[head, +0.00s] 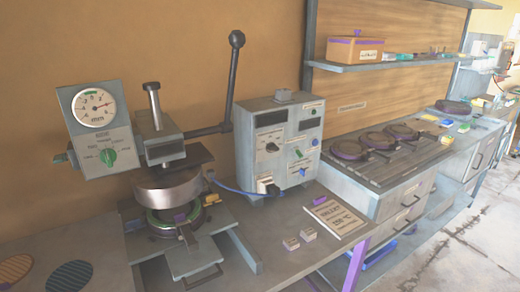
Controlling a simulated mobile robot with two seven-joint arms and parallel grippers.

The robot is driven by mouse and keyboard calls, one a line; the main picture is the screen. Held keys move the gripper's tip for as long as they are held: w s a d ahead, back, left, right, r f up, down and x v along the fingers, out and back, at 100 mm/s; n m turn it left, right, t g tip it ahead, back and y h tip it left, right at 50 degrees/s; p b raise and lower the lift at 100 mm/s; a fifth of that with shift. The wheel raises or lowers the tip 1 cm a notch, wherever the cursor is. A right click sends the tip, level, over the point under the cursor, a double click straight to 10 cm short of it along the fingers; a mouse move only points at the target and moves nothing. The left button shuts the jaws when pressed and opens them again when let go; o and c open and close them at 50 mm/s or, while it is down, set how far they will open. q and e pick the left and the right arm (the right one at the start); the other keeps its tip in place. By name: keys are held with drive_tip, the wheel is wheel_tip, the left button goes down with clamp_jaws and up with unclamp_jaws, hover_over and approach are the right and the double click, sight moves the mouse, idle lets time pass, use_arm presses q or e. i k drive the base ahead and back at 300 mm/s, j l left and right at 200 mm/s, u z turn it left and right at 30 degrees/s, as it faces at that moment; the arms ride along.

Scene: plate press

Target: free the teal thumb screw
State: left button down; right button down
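A gauge box (100,128) with a round dial (94,107) is mounted at the left of the plate press (160,130). A small dark teal piece (62,158) sticks out from the lower left side of this box. It looks like the thumb screw, but it is too small to be sure. A green knob (107,157) is on the front of the box. Below the press head, a metal ring (168,191) sits above a green-rimmed round plate (172,218). Neither of my grippers is in view.
The press's long lever (232,85) stands upright. A grey control box (280,140) stands to its right. A sign plate (335,216) and two small blocks (300,239) lie on the bench. Round dark pads (69,276) lie at front left. Round plates (378,140) sit on the right-hand counter.

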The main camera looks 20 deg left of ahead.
sight(58, 158)
drive_tip(key=u, duration=1.25)
drive_tip(key=j, duration=0.75)
drive_tip(key=k+j+z, duration=0.15)
drive_tip(key=j, duration=0.6)
